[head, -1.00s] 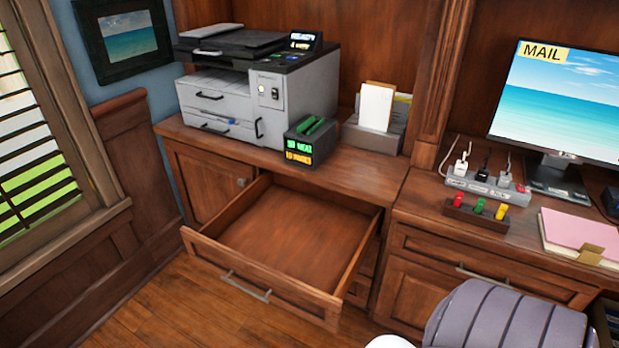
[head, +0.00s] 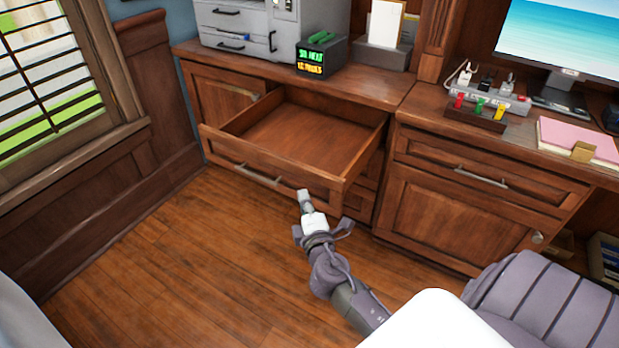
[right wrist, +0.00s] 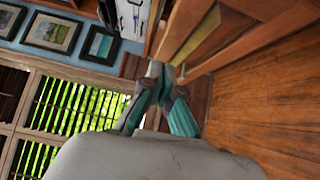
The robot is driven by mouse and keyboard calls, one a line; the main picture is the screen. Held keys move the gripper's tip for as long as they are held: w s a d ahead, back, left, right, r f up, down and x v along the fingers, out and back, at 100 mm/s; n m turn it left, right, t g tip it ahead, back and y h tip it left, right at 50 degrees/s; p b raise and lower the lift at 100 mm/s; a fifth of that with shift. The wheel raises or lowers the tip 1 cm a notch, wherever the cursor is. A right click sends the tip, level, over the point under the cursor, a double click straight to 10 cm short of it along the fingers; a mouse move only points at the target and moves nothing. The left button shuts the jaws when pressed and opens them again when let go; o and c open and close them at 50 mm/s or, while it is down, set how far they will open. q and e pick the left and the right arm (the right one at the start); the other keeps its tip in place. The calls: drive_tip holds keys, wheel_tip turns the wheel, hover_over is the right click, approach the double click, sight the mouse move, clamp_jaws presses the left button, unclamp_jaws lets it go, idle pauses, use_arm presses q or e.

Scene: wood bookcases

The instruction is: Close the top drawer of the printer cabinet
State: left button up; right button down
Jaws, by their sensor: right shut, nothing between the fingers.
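The top drawer (head: 318,187) of the printer cabinet (head: 225,98) is pulled partly out, and its inside is empty. Its front carries a metal bar handle (head: 257,174). My right gripper (head: 304,197) is shut and empty, with its tip at the right part of the drawer front; I cannot tell for sure whether it touches. In the right wrist view the shut fingers (right wrist: 157,72) point toward the wooden drawer (right wrist: 190,38). My left gripper is not in view.
A grey printer (head: 265,28) and a small display box (head: 320,55) stand on the cabinet top. A desk with a closed drawer (head: 490,175) is to the right. A purple chair (head: 555,300) is at the lower right. The wooden floor (head: 180,270) in front is clear.

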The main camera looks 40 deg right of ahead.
sight(305, 169)
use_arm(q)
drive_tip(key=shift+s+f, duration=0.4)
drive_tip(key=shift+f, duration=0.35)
use_arm(e)
drive_tip(key=shift+w+d, duration=2.6)
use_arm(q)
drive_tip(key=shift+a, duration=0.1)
